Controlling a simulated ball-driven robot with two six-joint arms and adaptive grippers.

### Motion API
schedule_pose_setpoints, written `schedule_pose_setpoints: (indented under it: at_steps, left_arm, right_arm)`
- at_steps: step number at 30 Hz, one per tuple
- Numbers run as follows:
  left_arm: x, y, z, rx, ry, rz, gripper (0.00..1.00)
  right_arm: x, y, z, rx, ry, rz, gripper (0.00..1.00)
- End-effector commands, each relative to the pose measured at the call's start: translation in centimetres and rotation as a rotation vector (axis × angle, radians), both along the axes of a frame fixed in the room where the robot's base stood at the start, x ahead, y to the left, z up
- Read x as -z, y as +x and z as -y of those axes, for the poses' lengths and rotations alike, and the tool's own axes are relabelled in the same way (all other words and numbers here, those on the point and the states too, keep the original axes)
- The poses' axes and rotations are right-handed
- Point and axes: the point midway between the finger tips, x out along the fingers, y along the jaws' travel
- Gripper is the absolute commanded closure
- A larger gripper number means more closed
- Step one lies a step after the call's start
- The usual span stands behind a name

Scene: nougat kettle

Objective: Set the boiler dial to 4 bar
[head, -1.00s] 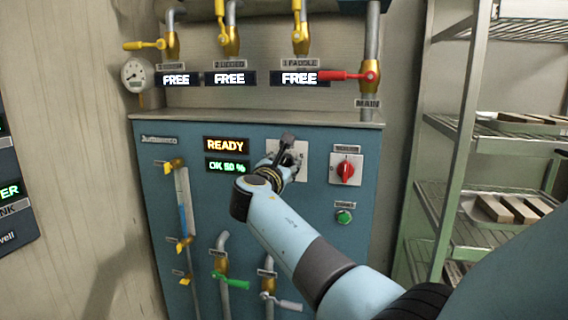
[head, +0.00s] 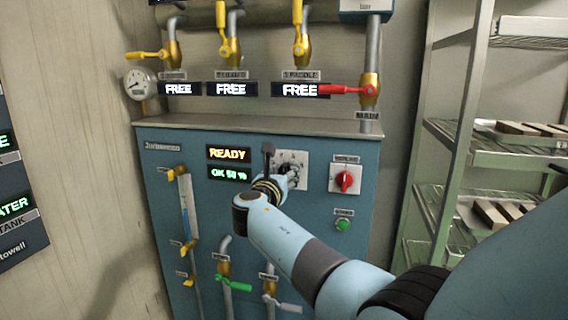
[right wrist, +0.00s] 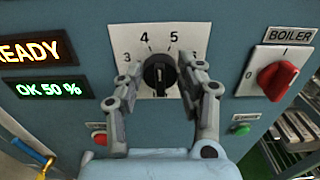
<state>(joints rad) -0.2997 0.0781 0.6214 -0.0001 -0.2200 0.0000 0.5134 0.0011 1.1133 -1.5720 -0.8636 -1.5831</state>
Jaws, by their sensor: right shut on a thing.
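The boiler dial (right wrist: 160,76) is a black round knob on a white plate with the numbers 3, 4, 5 and 6 around its top. I cannot tell exactly which number its mark points to. In the head view the dial plate (head: 298,158) is partly hidden by my right gripper (head: 280,168). In the right wrist view the two grey fingers of my right gripper (right wrist: 158,92) stand on either side of the knob, shut on it. My left gripper is not in view.
A red boiler switch (head: 345,180) and a green button (head: 343,224) sit right of the dial. The READY display (head: 229,154) and OK 50 % display (head: 229,172) are left. A round gauge (head: 139,84) is at upper left. A rack (head: 450,180) stands right.

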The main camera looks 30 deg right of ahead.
Motion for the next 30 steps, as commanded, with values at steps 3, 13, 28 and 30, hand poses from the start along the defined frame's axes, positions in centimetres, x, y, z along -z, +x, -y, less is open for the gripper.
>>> schedule_pose_setpoints:
  at_steps: [3, 13, 28, 30]
  left_arm:
    - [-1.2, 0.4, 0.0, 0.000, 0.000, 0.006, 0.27]
    - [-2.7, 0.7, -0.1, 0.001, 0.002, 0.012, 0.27]
    - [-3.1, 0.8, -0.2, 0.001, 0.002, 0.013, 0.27]
    - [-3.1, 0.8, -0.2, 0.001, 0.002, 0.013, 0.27]
  right_arm:
    - [-0.3, 0.1, -0.1, 0.000, -0.061, -0.073, 0.94]
    - [-0.1, 0.2, -0.3, -0.001, -0.193, -0.227, 0.94]
    - [0.2, 0.3, -0.3, -0.001, -0.245, -0.289, 0.94]
    - [0.2, 0.3, -0.3, -0.001, -0.245, -0.288, 0.94]
